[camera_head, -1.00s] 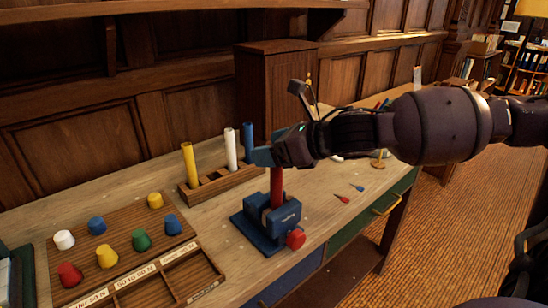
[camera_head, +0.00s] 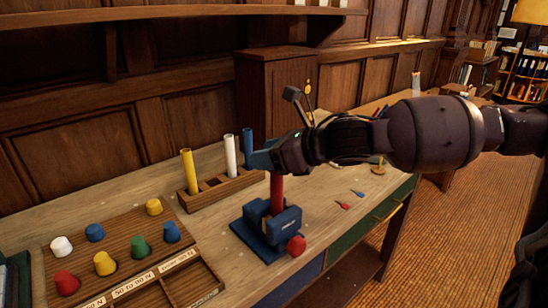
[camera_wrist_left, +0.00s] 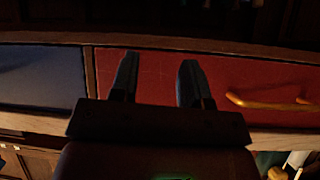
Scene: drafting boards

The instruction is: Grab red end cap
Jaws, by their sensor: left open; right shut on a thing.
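The red end cap (camera_head: 66,283) sits at the front left of a wooden cap board, among white, blue, green and yellow caps. My right gripper (camera_head: 264,160) is shut at the top of an upright red tube (camera_head: 277,190). The tube's lower end stands in a blue vise (camera_head: 272,226) with a red knob (camera_head: 297,245). My left gripper is outside the head view. In the left wrist view my left gripper (camera_wrist_left: 158,80) is open and empty, in front of a red drawer (camera_wrist_left: 235,75) with a yellow handle.
Behind the vise, a wooden rack (camera_head: 222,188) holds yellow, white and blue tubes. Labelled empty compartments (camera_head: 190,280) lie right of the caps. Small red and blue darts lie right of the vise. The bench (camera_head: 120,195) has bare space behind the cap board.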

